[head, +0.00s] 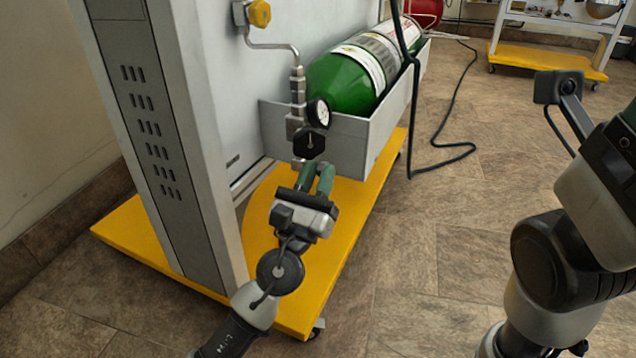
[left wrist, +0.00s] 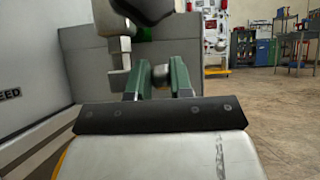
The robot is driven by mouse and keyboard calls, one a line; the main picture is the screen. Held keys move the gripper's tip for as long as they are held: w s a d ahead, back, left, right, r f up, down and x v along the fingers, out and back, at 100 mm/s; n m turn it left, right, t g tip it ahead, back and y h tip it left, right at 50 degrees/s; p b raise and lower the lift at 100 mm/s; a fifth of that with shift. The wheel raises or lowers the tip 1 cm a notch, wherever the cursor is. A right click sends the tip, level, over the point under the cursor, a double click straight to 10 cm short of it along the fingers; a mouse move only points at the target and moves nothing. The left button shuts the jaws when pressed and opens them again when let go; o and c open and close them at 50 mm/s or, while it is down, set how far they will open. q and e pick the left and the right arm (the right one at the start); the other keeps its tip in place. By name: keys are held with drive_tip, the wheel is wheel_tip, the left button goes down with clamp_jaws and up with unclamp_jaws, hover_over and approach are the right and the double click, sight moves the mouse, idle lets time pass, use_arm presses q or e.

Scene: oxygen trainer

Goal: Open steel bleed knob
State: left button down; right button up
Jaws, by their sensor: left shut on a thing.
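My left gripper (head: 318,172) is at the lower end of the pipe and valve assembly, just below the black knob (head: 308,142). Its green fingers are closed around a small grey steel knob (left wrist: 160,75), which shows between the fingertips in the left wrist view. In the head view the fingers and valve hide this steel knob. The black knob also shows at the top of the left wrist view (left wrist: 145,9), above the fingers. My right arm stands at the right of the head view; its gripper is outside the picture.
A round gauge (head: 319,113) sits just above the black knob. A green cylinder (head: 345,82) lies in a grey tray (head: 372,128) close behind. A yellow valve handle (head: 260,13) is higher up. A dark hose (head: 440,170) trails on the floor; the floor to the right is mostly clear.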

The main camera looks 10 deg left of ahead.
use_arm(q)
drive_tip(key=shift+f, duration=0.1)
drive_tip(key=c, duration=1.3)
unclamp_jaws()
